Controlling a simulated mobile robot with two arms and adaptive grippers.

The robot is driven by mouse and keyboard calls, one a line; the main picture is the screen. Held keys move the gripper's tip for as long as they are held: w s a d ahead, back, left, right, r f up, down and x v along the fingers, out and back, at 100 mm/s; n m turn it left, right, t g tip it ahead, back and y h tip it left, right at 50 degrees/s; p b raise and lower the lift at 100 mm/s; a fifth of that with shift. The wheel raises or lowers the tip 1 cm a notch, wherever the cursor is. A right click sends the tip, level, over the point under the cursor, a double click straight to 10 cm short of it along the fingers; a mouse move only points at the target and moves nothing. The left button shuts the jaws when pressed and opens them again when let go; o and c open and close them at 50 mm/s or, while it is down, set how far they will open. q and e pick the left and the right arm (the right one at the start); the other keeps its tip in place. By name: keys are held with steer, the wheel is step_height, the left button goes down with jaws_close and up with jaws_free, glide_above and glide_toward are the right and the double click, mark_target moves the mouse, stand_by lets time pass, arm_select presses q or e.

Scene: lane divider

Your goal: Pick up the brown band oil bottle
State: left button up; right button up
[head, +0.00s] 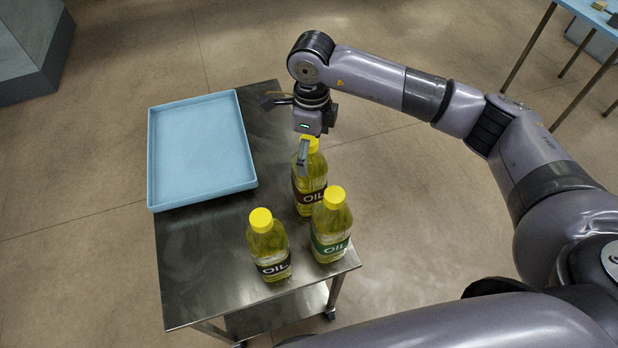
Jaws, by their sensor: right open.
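The brown band oil bottle (310,197) stands upright on a metal cart, with a yellow cap and a dark brown label reading OIL. My right gripper (285,136) is open at its top. One finger hangs down in front of the cap and neck and partly hides them; the other points out to the left. I cannot tell whether the finger touches the bottle. A green band oil bottle (331,230) stands nearer and slightly right. A black band oil bottle (267,250) stands nearer and to the left. My left gripper is not in view.
An empty light blue tray (152,165) lies on the left part of the metal cart (195,285). The cart's near left top is bare. A blue table (592,12) with small items stands at the far right. A grey block-like structure (38,60) is at the upper left.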

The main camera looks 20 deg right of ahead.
mark_target(310, 160)
steer(key=f+p, duration=0.2)
steer(key=f, duration=0.2)
steer(key=shift+w+f+p, duration=0.1)
steer(key=shift+w+p, duration=0.1)
steer(key=shift+p, duration=0.2)
steer(key=shift+f, duration=0.5)
steer(key=shift+a, duration=0.1)
steer(key=c, duration=2)
steer(key=shift+w+r, duration=0.1)
steer(key=shift+c, duration=0.3)
